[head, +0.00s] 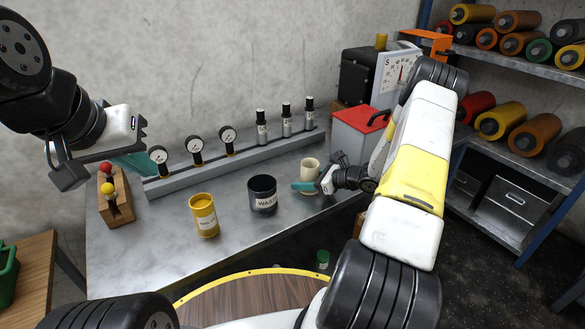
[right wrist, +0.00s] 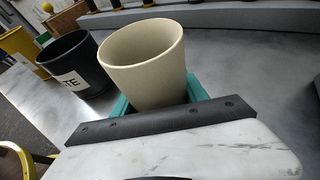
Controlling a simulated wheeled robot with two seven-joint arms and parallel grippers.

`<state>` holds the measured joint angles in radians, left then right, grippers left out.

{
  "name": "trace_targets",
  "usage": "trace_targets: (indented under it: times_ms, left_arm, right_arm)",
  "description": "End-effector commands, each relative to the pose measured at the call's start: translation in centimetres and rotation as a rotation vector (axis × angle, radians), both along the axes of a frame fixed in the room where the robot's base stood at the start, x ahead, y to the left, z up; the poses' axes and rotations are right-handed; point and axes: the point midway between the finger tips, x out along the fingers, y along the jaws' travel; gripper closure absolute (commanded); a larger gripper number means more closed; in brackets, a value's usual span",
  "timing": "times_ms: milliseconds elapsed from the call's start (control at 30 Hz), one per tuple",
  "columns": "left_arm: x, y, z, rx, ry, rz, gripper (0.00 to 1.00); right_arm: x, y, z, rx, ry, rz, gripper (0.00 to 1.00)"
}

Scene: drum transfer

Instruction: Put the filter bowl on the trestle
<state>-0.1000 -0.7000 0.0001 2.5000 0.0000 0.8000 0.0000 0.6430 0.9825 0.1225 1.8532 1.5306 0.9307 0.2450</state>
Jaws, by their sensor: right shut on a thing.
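A beige, open-topped cup-shaped bowl (head: 309,172), which I take for the filter bowl, is upright at the right part of the grey metal workbench. My right gripper (head: 306,186) is shut on it from the right with teal fingers. In the right wrist view the bowl (right wrist: 148,65) sits between the fingers, its inside looking empty. I cannot tell whether its base touches the bench. My left gripper (head: 128,162) hangs over the bench's left end, apart from the bowl; its finger gap is unclear. I cannot tell for sure which thing is the trestle.
A black waste cup (head: 262,194) and a yellow cup (head: 204,216) stand left of the bowl. A grey rail (head: 235,165) with gauges and cylinders runs behind. A wooden block (head: 115,200) with knobs stands left. A red-lidded box (head: 358,135) is at right. The bench's front left is clear.

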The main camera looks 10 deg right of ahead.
Motion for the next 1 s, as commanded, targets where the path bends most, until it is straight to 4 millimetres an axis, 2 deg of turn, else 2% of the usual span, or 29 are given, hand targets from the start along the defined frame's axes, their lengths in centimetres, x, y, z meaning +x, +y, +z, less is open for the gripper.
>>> trace_targets:
  times_ms: [267,300,367,400,767,1000]
  left_arm:
    - [0.0,0.0,0.0,0.000,0.000,0.000,1.00]
    - [0.0,0.0,0.0,0.000,0.000,0.000,1.00]
    - [0.0,0.0,0.0,0.000,0.000,0.000,1.00]
    - [0.0,0.0,0.0,0.000,0.000,0.000,1.00]
    - [0.0,0.0,0.0,0.000,0.000,0.000,1.00]
    - [0.0,0.0,0.0,0.000,0.000,0.000,1.00]
  right_arm:
    - [0.0,0.0,-0.1,0.001,-0.002,0.000,1.00]
    - [0.0,0.0,-0.2,0.000,0.000,0.000,0.41]
    - [0.0,0.0,-0.2,0.000,0.000,0.000,0.29]
    - [0.0,0.0,-0.2,0.000,0.000,0.000,0.27]
    - [-0.1,-0.1,0.2,0.000,0.000,-0.001,0.27]
    - [-2.5,-3.2,1.7,-0.003,0.000,-0.005,0.27]
